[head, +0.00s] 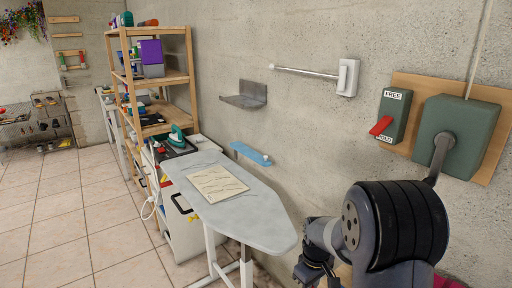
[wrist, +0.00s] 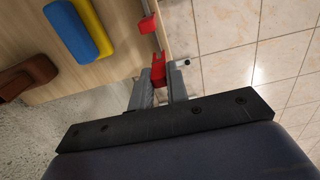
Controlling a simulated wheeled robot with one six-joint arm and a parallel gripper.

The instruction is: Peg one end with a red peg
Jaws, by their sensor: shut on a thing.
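In the wrist view, my gripper (wrist: 159,84) is shut on a small red piece (wrist: 158,68), which looks like a red peg. It sits between the two grey fingertips, beside the edge of a pale wooden board (wrist: 118,75). A second red piece (wrist: 148,23) shows at that same edge, farther up the picture. I cannot tell whether the held peg touches the board. In the head view my arm fills the lower right, and the fingertips and the held peg are not visible. Which end the task means cannot be told.
A blue block (wrist: 76,28), a yellow block (wrist: 92,25) and a brown piece (wrist: 27,77) lie on the board. A green switch box (head: 394,108) is on the wall. Floor is clear at left.

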